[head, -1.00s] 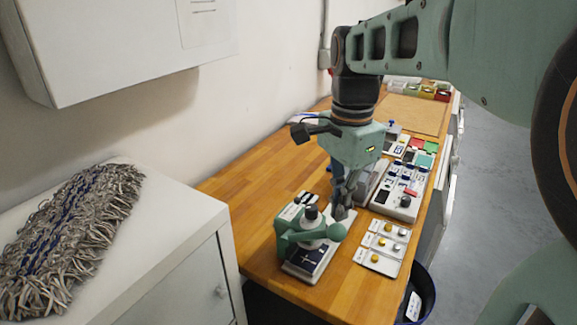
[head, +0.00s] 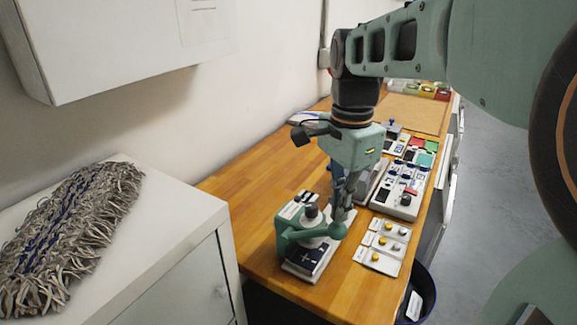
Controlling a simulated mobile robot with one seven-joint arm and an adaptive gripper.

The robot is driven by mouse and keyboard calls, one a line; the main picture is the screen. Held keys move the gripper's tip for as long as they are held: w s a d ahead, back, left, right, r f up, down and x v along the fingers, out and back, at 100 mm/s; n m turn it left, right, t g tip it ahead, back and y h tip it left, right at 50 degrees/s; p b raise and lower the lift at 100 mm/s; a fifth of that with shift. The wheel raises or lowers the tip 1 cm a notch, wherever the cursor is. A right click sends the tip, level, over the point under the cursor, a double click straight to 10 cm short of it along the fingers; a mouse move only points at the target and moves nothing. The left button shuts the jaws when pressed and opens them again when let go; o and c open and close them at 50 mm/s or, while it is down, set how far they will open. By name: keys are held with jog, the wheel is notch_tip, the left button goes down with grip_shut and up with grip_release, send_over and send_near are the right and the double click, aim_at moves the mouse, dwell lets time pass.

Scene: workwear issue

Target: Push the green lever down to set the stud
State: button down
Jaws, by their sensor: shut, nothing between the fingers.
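The green lever (head: 319,234) belongs to a small green press (head: 287,232) on a pale base at the near end of the wooden bench. The lever ends in a round green knob (head: 338,230). My gripper (head: 340,217) is shut and empty, pointing down with its fingertips at or just above the knob. I cannot tell whether they touch. A stud is not discernible in this view.
A white tray with yellow and silver pieces (head: 379,255) sits right of the press. Grey device boxes (head: 400,190) stand behind it. A white cabinet with a grey mop head (head: 75,235) is at left. A dark bin (head: 424,290) stands below the bench's right edge.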

jog(key=shift+f+b, duration=0.3)
jog(key=shift+f, duration=0.3)
jog(key=shift+r, duration=0.1)
